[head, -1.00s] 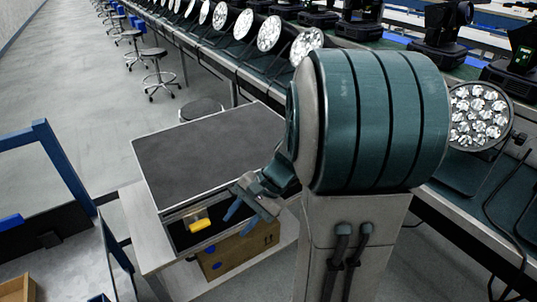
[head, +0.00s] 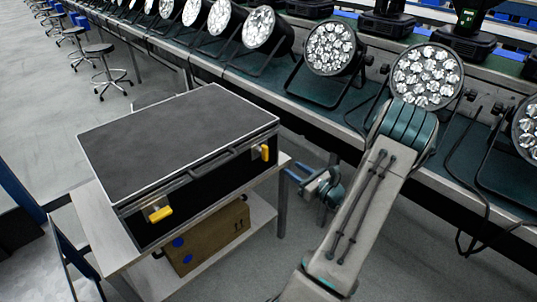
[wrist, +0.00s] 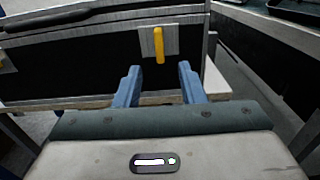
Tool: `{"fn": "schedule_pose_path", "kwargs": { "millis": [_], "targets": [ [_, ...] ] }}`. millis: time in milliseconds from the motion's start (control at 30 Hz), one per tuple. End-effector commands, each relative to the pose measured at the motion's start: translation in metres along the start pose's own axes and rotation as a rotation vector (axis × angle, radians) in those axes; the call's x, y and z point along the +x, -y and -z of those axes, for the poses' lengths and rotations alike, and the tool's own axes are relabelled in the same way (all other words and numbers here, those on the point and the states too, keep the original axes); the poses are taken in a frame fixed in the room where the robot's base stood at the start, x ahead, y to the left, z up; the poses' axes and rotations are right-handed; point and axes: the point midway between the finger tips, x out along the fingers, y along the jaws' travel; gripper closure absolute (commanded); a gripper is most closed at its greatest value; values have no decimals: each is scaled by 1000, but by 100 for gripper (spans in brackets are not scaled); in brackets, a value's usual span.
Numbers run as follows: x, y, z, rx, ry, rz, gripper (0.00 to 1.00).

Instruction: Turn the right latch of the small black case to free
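The small black case (head: 185,135) lies closed on a light table in the head view, its front towards me. Its right latch (head: 265,153) is a yellow lever on a metal plate, near the right end of the front. In the wrist view this latch (wrist: 158,45) stands upright. The left latch (head: 160,214) is yellow and looks turned sideways in the head view. My gripper (head: 292,175) is right of the case's front in the head view. In the wrist view its blue fingers (wrist: 157,75) are open, apart and empty, with the latch beyond the gap between them.
The light table (head: 95,235) holds the case, with a cardboard box (head: 210,240) on its lower shelf. A long bench (head: 310,110) with several par cans (head: 335,48) runs behind and right, close to my arm. The case's handle (head: 215,163) lies between the latches.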

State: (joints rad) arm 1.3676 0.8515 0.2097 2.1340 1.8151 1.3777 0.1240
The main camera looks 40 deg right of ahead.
Motion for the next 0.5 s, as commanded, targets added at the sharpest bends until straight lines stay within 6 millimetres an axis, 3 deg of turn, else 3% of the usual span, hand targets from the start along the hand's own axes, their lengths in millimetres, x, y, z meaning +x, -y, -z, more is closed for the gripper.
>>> {"fn": "schedule_pose_path", "kwargs": {
  "millis": [500],
  "targets": [
    [101, -2, -1, -2, 0, -7, 64]
  ]
}}
